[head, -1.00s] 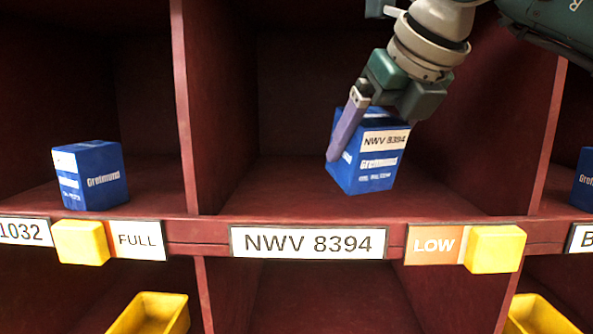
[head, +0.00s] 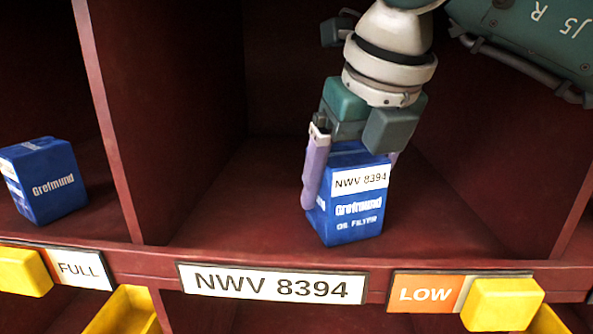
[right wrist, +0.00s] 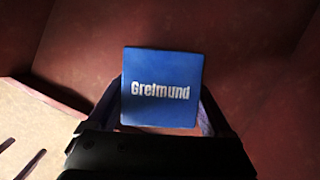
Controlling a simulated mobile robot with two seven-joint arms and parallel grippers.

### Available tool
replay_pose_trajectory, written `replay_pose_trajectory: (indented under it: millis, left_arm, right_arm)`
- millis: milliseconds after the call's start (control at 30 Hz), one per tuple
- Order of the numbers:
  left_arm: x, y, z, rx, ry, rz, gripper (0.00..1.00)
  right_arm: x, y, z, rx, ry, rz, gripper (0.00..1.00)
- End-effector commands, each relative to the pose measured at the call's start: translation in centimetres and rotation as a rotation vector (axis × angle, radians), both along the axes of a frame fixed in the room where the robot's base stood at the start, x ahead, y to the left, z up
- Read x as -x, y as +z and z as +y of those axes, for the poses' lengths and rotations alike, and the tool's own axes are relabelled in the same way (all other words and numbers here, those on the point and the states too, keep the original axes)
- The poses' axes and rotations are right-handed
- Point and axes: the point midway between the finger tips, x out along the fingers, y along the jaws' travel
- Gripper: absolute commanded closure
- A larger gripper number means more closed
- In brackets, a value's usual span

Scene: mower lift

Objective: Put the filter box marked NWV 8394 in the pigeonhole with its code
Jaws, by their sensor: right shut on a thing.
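The blue filter box (head: 350,212) has a white label reading NWV 8394. It is upright inside the middle pigeonhole (head: 220,235), whose front label (head: 272,284) reads NWV 8394. My right gripper (head: 350,180) is shut on the box from above, with a purple finger on each side. The box's base looks at or very near the compartment floor; I cannot tell if it touches. In the right wrist view the box's top (right wrist: 162,88) sits between the fingers. My left gripper is not in view.
An orange LOW tag with a yellow slider (head: 503,303) is at the right of the front rail. In the left pigeonhole stands another blue box (head: 44,181), above a FULL tag (head: 80,268). Dark red dividers bound the middle compartment; its floor is otherwise bare.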

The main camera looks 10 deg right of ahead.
Motion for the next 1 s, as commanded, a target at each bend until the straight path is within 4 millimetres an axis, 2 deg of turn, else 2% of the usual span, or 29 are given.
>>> replay_pose_trajectory:
  millis: [167, 200, 300, 567, 700, 867, 1000]
  left_arm:
    - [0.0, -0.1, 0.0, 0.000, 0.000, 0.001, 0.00]
    - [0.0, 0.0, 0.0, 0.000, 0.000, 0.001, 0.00]
    - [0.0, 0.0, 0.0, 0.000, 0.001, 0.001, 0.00]
    - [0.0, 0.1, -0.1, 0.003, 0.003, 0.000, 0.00]
    - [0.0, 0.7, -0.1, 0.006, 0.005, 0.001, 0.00]
    - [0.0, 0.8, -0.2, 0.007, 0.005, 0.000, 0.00]
    - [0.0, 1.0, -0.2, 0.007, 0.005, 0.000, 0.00]
  right_arm:
    - [0.0, -0.1, 0.0, -0.001, 0.001, 0.000, 0.93]
    - [0.0, -0.1, 0.0, 0.000, 0.001, 0.001, 0.11]
    - [0.0, 0.0, 0.0, 0.000, 0.001, 0.001, 0.00]
    - [0.0, 0.2, 0.0, 0.000, 0.000, -0.001, 0.00]
    - [0.4, 1.6, -0.1, 0.000, 0.001, -0.005, 0.00]
    - [2.8, 1.2, -0.4, 0.001, 0.002, 0.000, 0.00]
    - [5.5, 1.2, -0.7, 0.002, 0.004, 0.000, 0.00]
